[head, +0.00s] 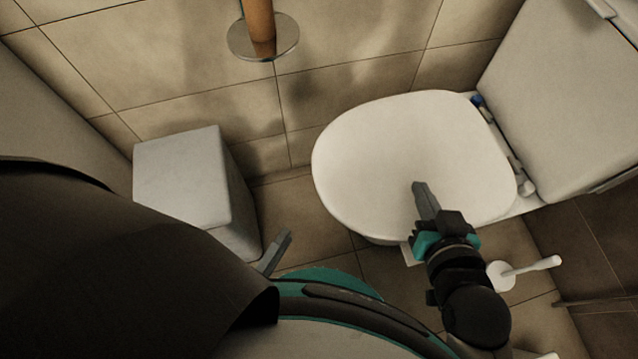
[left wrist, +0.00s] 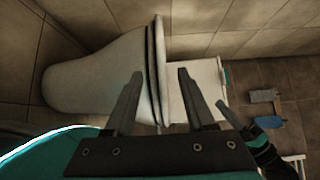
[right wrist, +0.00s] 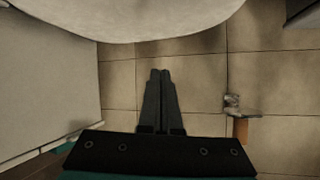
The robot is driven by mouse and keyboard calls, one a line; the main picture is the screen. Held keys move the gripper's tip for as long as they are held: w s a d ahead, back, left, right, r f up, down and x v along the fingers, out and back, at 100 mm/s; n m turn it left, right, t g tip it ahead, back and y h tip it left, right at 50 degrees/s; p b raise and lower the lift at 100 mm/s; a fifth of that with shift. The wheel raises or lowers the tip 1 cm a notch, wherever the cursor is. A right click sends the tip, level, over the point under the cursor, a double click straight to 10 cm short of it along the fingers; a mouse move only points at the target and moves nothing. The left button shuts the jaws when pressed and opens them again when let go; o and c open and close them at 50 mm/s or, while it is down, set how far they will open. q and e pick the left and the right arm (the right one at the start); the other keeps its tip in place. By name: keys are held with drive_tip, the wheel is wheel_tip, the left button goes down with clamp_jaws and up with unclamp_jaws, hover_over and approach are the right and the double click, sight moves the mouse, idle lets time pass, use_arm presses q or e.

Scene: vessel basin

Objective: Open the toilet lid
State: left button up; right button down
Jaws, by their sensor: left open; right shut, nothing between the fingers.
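The toilet lid (head: 400,150) is a white rounded panel lying closed on the bowl, hinged on its right side by the cistern (head: 570,95). The left wrist view shows the lid edge-on (left wrist: 160,65) beside the pale bowl (left wrist: 95,80). My right gripper (head: 418,185) is shut and empty and overlaps the lid's front part in the head view. In the right wrist view its fingertips (right wrist: 160,71) point toward a white rounded edge (right wrist: 165,18), with a gap between in the picture. My left gripper (left wrist: 160,72) is open and empty; in the head view my arm mostly hides it.
A pale bin-like box (head: 185,175) stands left of the toilet. A wooden post on a metal disc (head: 262,38) is at the tiled wall. A white toilet brush (head: 525,268) is at the lower right. Tiled floor shows between the box and the toilet.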

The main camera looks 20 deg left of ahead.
sight(317, 187)
use_arm(q)
drive_tip(key=shift+w+d+b, duration=0.4)
drive_tip(key=shift+w+d, duration=0.05)
drive_tip(key=shift+w, duration=1.9)
drive_tip(key=shift+w+d+b, duration=0.4)
drive_tip(key=shift+w+b, duration=0.05)
drive_tip(key=shift+w, duration=1.85)
drive_tip(key=shift+w+d+b, duration=0.4)
drive_tip(key=shift+w+d, duration=0.05)
drive_tip(key=shift+w, duration=1.9)
use_arm(e)
drive_tip(key=shift+s+a+r+m+t+y, duration=0.2)
drive_tip(key=shift+a+r+t+y, duration=0.3)
drive_tip(key=shift+a+r+t, duration=0.5)
drive_tip(key=shift+s+a+r+m+t+y, duration=0.1)
drive_tip(key=shift+s+a+r+t+y, duration=0.35)
drive_tip(key=shift+t, duration=0.85)
drive_tip(key=shift+w+a+f, duration=0.1)
drive_tip(key=shift+w+a, duration=0.1)
use_arm(q)
clamp_jaws()
